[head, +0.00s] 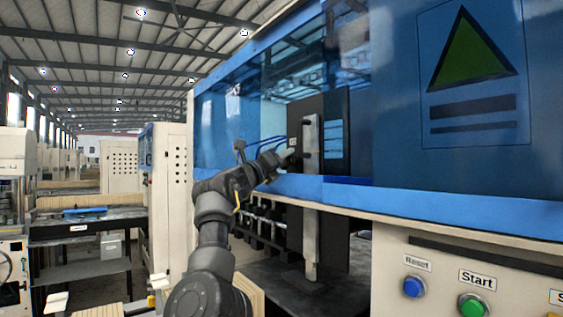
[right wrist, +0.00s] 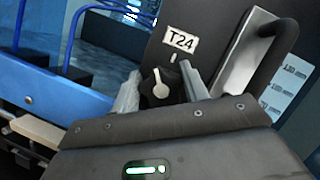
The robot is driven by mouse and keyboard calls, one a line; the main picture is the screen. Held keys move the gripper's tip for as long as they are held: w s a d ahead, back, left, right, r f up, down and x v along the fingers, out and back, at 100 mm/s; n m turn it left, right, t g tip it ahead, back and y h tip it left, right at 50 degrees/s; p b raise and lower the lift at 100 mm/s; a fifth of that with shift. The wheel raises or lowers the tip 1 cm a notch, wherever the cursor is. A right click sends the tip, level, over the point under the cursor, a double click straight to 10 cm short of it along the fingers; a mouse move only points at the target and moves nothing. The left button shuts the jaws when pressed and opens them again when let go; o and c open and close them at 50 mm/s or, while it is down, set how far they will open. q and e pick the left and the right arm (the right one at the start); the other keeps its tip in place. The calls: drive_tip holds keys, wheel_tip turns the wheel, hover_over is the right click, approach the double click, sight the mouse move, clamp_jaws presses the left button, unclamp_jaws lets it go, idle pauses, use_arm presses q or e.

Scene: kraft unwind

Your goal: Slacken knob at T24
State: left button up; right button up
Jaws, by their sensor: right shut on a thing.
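The T24 knob (right wrist: 160,88) is black with a pale pointer mark. It sits on a dark panel just below the white T24 label (right wrist: 181,41) in the right wrist view. My right gripper (right wrist: 162,90) has a finger on each side of the knob and is shut on it. In the head view my right gripper (head: 284,158) reaches the dark panel (head: 300,120) inside the blue machine; the knob is hidden there. My left gripper is in neither view.
A black handle (right wrist: 277,60) on a metal plate stands right of the knob. Blue hoses (right wrist: 75,30) run at the left. The machine's blue frame edge (head: 345,193) lies below the panel opening. Reset (head: 414,286) and Start (head: 472,306) buttons sit at lower right.

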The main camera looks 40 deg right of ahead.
drive_tip(key=shift+r, duration=0.2)
drive_tip(key=o, duration=1)
drive_tip(key=shift+d+f, duration=0.15)
drive_tip(key=shift+f, duration=0.05)
drive_tip(key=shift+a+f, duration=0.15)
drive_tip(key=shift+a, duration=0.15)
drive_tip(key=b+v, duration=0.6)
drive_tip(key=v, duration=0.4)
